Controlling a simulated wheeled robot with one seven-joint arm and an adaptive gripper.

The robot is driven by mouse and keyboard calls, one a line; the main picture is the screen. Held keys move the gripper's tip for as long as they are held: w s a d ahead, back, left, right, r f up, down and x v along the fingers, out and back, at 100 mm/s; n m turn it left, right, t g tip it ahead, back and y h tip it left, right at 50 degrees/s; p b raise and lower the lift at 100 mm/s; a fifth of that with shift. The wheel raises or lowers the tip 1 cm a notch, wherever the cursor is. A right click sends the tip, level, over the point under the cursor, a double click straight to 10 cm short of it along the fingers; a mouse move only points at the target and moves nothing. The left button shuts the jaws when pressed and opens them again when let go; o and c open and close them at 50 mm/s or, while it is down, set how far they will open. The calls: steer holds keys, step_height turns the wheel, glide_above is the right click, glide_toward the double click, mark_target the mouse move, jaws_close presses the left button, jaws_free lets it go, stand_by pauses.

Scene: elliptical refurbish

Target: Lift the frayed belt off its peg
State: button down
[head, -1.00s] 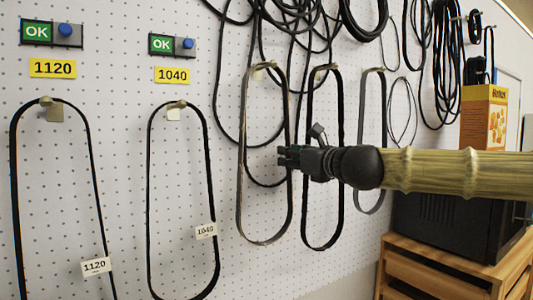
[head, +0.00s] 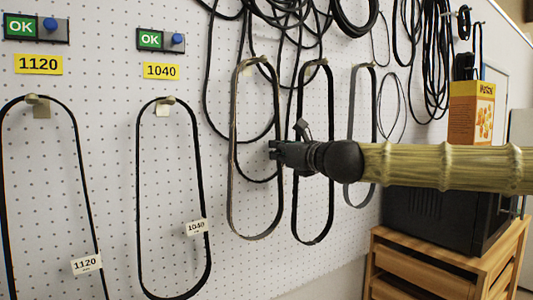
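A belt with a worn, brownish edge (head: 231,150) hangs as a long loop from a peg (head: 262,60) on the white pegboard, in the middle of the head view. It looks like the frayed one. My gripper (head: 272,150) reaches in from the right and points left. Its fingertips overlap the right side of this loop in the picture; I cannot tell how far in front they are or whether they touch. The finger gap is too small to judge. A black belt (head: 331,110) hangs just right of it, partly hidden behind my gripper, and a grey belt (head: 349,140) hangs farther right.
Black belts hang at left under the yellow 1120 label (head: 38,64) and 1040 label (head: 161,71), each with a green OK sign above. Loose black loops (head: 208,90) hang above and behind. A wooden cabinet (head: 420,270) with a black appliance (head: 440,220) stands lower right.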

steer(key=shift+r, duration=0.1)
steer(key=shift+r+b, duration=0.5)
steer(key=shift+r, duration=0.65)
steer(key=s+d+r+b, duration=0.1)
steer(key=s+d+b, duration=0.1)
steer(key=s, duration=0.5)
steer(key=s+d+r+b, duration=0.1)
steer(key=s+d+b, duration=0.1)
steer(key=s, duration=0.6)
steer(key=shift+s+d+r, duration=0.2)
steer(key=shift+d+r, duration=0.05)
steer(key=shift+d, duration=0.15)
